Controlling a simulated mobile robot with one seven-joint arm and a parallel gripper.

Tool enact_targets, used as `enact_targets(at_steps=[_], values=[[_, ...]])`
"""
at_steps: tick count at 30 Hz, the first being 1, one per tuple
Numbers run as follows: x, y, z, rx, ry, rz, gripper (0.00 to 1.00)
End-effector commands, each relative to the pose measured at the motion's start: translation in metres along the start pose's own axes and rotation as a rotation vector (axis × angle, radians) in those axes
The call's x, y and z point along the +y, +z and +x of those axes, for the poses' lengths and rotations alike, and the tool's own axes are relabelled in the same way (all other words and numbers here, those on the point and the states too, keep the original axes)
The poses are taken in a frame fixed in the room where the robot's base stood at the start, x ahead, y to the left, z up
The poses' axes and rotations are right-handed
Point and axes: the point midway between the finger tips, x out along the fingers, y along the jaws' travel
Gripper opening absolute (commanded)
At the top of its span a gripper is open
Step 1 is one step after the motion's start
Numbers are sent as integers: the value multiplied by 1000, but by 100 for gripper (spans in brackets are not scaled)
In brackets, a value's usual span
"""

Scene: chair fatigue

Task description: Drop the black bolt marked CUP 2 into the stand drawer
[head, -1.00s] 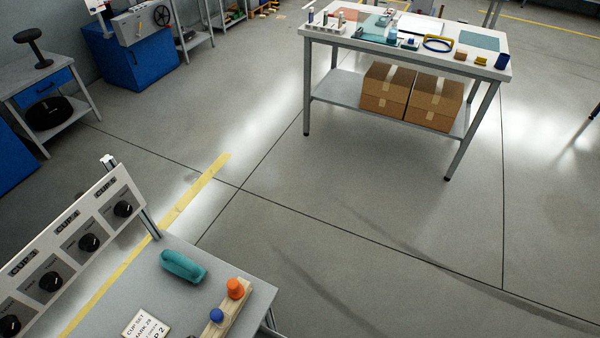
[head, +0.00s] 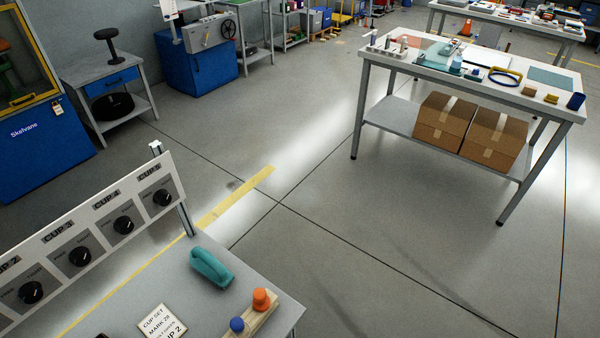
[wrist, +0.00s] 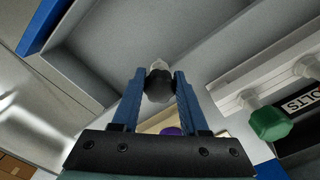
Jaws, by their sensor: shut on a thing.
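My gripper (wrist: 160,80) shows in the wrist view with its blue fingers shut on a black bolt (wrist: 158,86) with a pale tip. Any CUP 2 marking on it is not readable. Below the bolt lies a grey shallow recess with raised walls (wrist: 130,40); I cannot tell whether it is a drawer. In the head view, a grey stand at the left has a blue drawer (head: 110,82) that looks shut. My gripper is outside the head view.
The wrist view shows a green knob (wrist: 271,123) beside a partly hidden "BOLTS" label, and a purple knob (wrist: 171,131). The near bench (head: 235,305) carries a teal object (head: 211,267), a card (head: 162,323) and a block with orange and blue knobs. A dial panel (head: 95,235) stands along it.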

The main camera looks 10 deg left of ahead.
Motion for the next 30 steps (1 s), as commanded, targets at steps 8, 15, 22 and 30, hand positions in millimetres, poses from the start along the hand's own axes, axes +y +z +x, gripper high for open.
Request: enact_targets(at_steps=[8, 15, 22, 30], values=[[0, 0, -1, 0, 0, 0, 67], [0, 0, -1, 0, 0, 0, 79], [0, 0, -9, 0, 0, 0, 79], [0, -1, -63, 5, -1, 1, 79]])
